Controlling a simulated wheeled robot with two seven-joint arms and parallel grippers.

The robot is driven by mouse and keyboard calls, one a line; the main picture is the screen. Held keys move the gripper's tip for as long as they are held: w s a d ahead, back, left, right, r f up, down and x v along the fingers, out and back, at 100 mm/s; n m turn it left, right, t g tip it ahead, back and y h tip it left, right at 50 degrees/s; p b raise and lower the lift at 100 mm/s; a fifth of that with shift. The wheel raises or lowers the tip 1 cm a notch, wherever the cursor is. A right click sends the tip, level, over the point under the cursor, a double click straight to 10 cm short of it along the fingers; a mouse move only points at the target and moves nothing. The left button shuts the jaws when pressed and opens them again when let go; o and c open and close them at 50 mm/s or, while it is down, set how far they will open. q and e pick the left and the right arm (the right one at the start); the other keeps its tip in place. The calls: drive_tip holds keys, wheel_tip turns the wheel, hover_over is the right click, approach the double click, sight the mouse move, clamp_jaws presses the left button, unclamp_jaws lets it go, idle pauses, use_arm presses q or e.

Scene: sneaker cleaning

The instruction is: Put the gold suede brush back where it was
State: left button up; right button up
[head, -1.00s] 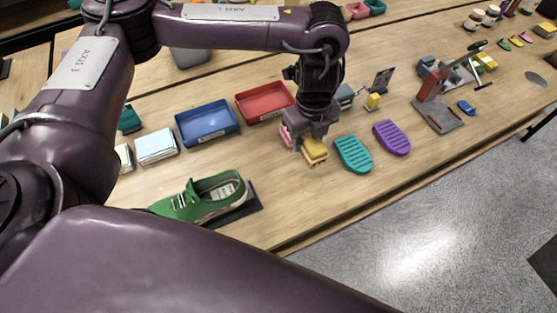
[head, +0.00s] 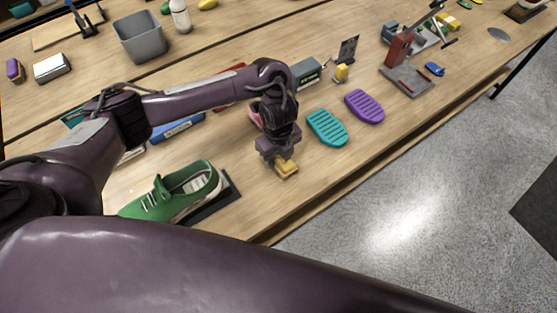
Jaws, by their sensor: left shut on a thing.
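The gold suede brush (head: 287,169) is a small yellow block at the tip of my left gripper (head: 280,161). The gripper points down and is shut on the brush, over the front part of the wooden table, between the green sneaker (head: 176,190) and the teal sole-shaped pad (head: 327,127). The fingers hide part of the brush. I cannot tell whether its underside touches the table. My right gripper is not in view.
The sneaker rests on a dark stand (head: 213,203). A purple pad (head: 364,106) lies beside the teal one. A pink object (head: 255,115), partly hidden, is behind my left gripper. Red and blue trays (head: 180,132) are partly behind my arm. Bare wood lies in front.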

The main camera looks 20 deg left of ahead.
use_arm(q)
wheel_tip(320, 180, down, 2)
drive_tip(key=shift+f, duration=0.1)
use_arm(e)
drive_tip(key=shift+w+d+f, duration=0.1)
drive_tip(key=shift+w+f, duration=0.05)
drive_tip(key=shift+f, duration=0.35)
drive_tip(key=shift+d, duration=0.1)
use_arm(q)
drive_tip(key=shift+b, duration=0.3)
drive_tip(key=o, duration=0.9)
drive_tip(key=shift+f, duration=0.1)
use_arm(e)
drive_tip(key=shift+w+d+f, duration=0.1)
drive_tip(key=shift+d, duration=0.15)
use_arm(q)
wheel_tip(320, 180, up, 11)
drive_tip(key=p, duration=0.4)
drive_tip(key=shift+r, duration=0.7)
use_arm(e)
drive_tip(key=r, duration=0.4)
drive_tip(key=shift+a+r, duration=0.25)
